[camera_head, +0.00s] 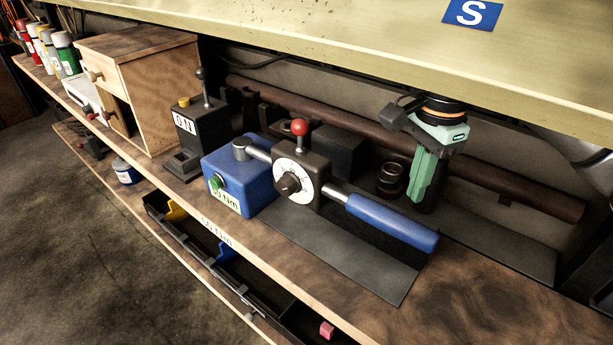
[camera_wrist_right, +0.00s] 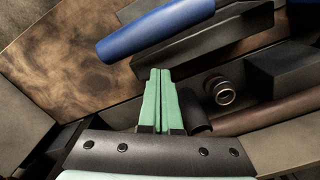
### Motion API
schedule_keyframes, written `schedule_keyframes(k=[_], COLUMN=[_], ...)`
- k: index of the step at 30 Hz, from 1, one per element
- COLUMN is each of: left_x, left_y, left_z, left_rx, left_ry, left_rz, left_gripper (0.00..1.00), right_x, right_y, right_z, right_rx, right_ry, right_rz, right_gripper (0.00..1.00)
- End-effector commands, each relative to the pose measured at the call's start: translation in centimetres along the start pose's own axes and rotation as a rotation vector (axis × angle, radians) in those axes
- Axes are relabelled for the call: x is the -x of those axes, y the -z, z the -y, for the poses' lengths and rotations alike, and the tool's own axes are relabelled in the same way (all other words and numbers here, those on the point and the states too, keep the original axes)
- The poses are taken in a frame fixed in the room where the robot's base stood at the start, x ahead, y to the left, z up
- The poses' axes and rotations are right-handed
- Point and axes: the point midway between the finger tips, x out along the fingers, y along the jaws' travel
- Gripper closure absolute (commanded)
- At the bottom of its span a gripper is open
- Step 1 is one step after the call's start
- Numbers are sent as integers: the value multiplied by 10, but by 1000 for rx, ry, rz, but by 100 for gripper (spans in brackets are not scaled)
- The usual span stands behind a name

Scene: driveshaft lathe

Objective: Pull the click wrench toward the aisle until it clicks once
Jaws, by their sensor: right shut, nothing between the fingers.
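The click wrench has a dark body with a white dial (camera_head: 295,182), a red-knobbed lever on top and a blue handle (camera_head: 392,222) pointing right. Its left end meets a blue block (camera_head: 240,180) labelled 50 Nm. The blue handle also shows in the wrist view (camera_wrist_right: 155,28), at the top. My right gripper (camera_head: 424,196) has green fingers pointing down, behind the handle on the side away from the aisle. The fingers are shut and empty, apart from the handle in the wrist view (camera_wrist_right: 160,74). My left gripper is not in view.
A dark ring-shaped part (camera_head: 391,180) stands left of my right gripper. A long brown shaft (camera_head: 500,185) lies along the back. A pale upper shelf (camera_head: 400,40) overhangs the bench. A black lever box (camera_head: 195,130) and wooden cabinet (camera_head: 140,85) stand left. The bench's front right is clear.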

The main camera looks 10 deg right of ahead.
Motion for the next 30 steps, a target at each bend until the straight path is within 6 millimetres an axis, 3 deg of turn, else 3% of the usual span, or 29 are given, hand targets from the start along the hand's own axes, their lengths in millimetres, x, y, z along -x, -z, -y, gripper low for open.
schedule_keyframes(k=[15, 30], left_x=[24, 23], left_y=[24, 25], left_z=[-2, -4], left_rx=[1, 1], left_ry=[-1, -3], left_rz=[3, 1], left_gripper=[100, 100], right_x=[44, 43], right_y=[0, -1], right_z=[0, 0], right_rx=[0, 1], right_ry=[0, -1], right_rz=[0, 2], right_gripper=[100, 100])
